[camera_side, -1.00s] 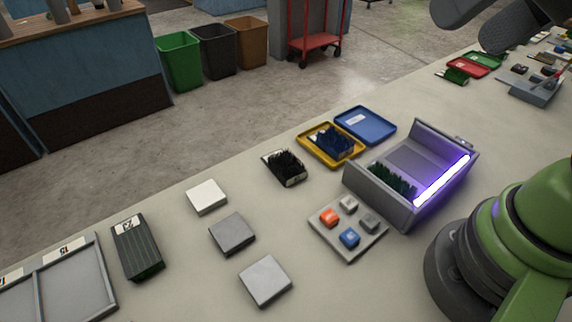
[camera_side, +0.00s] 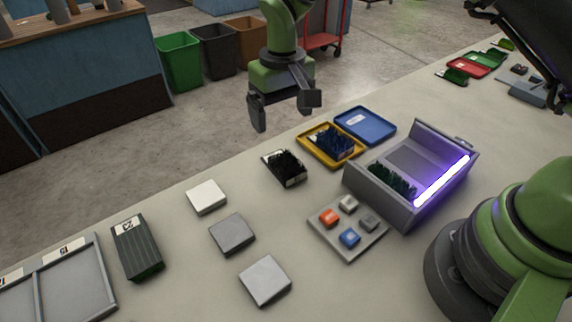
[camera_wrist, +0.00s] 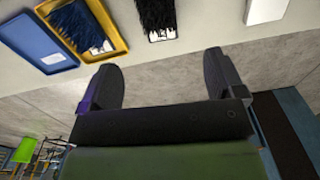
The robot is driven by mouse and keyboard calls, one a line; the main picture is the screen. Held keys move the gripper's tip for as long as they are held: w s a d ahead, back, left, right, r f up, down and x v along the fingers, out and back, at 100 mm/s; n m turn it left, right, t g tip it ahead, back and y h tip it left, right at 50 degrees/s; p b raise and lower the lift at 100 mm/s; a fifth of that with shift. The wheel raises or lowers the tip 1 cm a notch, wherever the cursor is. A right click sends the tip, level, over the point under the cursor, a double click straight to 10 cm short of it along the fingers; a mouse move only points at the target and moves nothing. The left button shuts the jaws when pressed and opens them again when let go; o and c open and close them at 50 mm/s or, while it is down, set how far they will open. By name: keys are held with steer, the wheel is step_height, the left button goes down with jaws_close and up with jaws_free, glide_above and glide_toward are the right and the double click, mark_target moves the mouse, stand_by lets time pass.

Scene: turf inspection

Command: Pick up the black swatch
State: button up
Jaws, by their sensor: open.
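The black swatch (camera_side: 284,166) is a small block of black turf with a pale label on its near edge. It lies on the grey bench, left of the yellow tray. In the wrist view the black swatch (camera_wrist: 157,14) shows at the top, partly cut off by the picture's edge, beyond my fingers. My gripper (camera_side: 287,108) is open and empty, in the air above and behind the swatch in the side view, apart from it. Its two fingers also show in the wrist view (camera_wrist: 163,80), with bench edge and floor between them.
A grey lit box (camera_side: 378,206) and a button panel (camera_side: 337,249) are nearer. Flat white and grey blocks (camera_side: 206,196) lie left.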

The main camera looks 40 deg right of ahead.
glide_above(283, 159)
step_height(283, 159, down, 6)
steer(key=shift+a+r, duration=0.1)
steer(key=shift+r, duration=0.1)
steer(key=shift+f, duration=2.65)
steer(key=c, duration=1)
